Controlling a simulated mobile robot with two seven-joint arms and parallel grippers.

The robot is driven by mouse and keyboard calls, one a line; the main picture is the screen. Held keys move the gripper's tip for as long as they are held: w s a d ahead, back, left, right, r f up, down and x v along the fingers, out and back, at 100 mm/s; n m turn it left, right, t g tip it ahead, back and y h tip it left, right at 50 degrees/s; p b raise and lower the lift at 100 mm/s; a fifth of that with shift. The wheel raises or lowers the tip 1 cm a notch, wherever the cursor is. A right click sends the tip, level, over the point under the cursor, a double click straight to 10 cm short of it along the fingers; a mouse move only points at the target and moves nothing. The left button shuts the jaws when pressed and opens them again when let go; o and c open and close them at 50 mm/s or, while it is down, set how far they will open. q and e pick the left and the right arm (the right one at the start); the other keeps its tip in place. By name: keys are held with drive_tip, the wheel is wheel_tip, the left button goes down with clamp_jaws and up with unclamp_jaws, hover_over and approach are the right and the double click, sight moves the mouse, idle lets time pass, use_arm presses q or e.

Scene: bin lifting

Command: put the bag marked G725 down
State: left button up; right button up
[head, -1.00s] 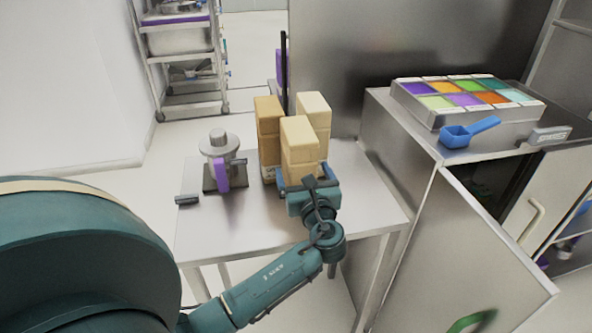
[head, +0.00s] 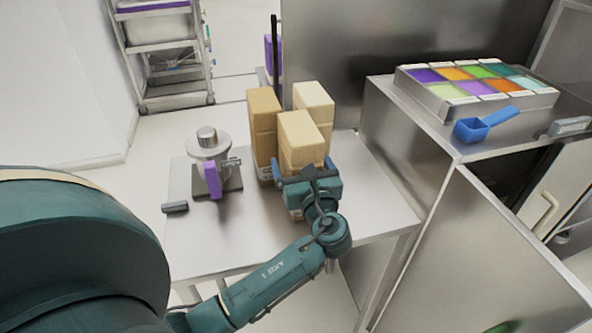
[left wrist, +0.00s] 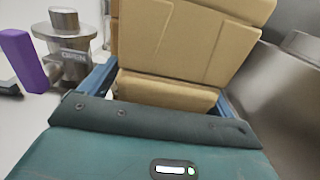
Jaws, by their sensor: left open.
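Three tan paper bags stand upright close together on the metal table (head: 230,235): a front bag (head: 303,140), a back left bag (head: 263,118) and a back right bag (head: 314,97). I cannot read a G725 mark on any of them. My left gripper (head: 304,168) is at the front bag, its blue fingers apart on either side of it. In the left wrist view the front bag (left wrist: 185,45) fills the space ahead of the open gripper (left wrist: 160,92). The lower part of the front bag is partly hidden by my gripper. My right gripper is not in view.
A grey device with a purple handle (head: 212,181) stands left of the bags, with a small dark block (head: 175,207) near the table's left edge. At right, a metal cabinet carries a colourful tray (head: 475,97) and a blue scoop (head: 486,124). The table's front left is clear.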

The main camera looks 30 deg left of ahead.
use_arm(q)
drive_tip(key=c, duration=1.8)
drive_tip(key=shift+r, duration=0.2)
clamp_jaws()
drive_tip(key=shift+r, duration=0.15)
